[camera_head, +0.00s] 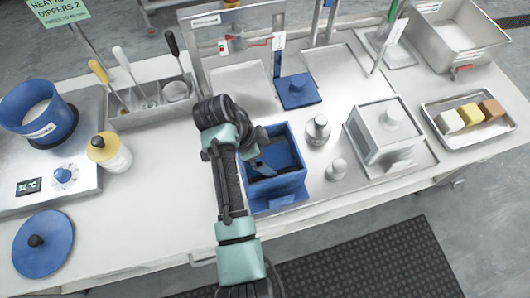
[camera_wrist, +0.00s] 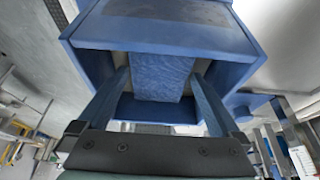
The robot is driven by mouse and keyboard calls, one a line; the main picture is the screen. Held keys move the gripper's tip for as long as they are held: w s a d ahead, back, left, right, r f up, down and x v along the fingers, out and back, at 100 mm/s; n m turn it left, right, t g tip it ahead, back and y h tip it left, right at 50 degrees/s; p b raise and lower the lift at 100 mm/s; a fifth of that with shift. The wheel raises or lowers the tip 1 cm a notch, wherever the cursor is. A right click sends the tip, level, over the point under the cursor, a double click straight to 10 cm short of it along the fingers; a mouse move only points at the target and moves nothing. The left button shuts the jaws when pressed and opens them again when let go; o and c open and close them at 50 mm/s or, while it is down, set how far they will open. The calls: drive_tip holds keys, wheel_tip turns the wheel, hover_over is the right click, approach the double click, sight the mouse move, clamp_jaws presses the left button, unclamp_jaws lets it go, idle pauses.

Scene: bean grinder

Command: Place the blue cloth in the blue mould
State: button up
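The blue mould (camera_head: 272,187) is an open square box on the metal worktop, just right of my arm. Its blue wall fills the upper part of the wrist view (camera_wrist: 165,35). The blue cloth (camera_wrist: 160,76) is a wrinkled, textured piece against the inside of the mould in the wrist view. My gripper (camera_wrist: 160,74) points into the mould, its two fingers wide apart on either side of the cloth. In the head view my gripper (camera_head: 258,162) is at the mould's opening, partly hidden by the arm. Whether the fingers touch the cloth is unclear.
A tray (camera_head: 440,118) with coloured blocks is far right. A blue pot (camera_head: 40,113) and utensil holder (camera_head: 150,103) stand left.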

drive_tip(key=p+v, duration=0.2)
drive_tip(key=v, duration=1)
drive_tip(key=shift+r+p, duration=0.2)
drive_tip(key=shift+p, duration=0.15)
drive_tip(key=shift+w+d, duration=0.1)
drive_tip(key=w+r+n+t+y, duration=0.15)
drive_tip(key=w+r+t, duration=0.25)
drive_tip(key=r, duration=0.5)
drive_tip(key=w+d+r+n+t+y, duration=0.1)
drive_tip(key=w+r+n+t, duration=0.3)
drive_tip(key=r, duration=0.4)
drive_tip(key=w+r+n+t+y, duration=0.15)
drive_tip(key=w+r+t, duration=0.3)
drive_tip(key=r, duration=0.45)
drive_tip(key=s+d+r+n+t, duration=0.1)
drive_tip(key=s+r+n+t, duration=0.15)
drive_tip(key=r, duration=0.55)
drive_tip(key=s+d+r+n+t, duration=0.15)
drive_tip(key=r+t, duration=0.25)
drive_tip(key=r, duration=0.4)
drive_tip(key=s+d+r+n+t, duration=0.1)
drive_tip(key=s+r+n+t, duration=0.2)
drive_tip(key=s+r+t, duration=0.4)
drive_tip(key=s+r, duration=0.7)
drive_tip(key=r, duration=0.1)
drive_tip(key=shift+d, duration=0.4)
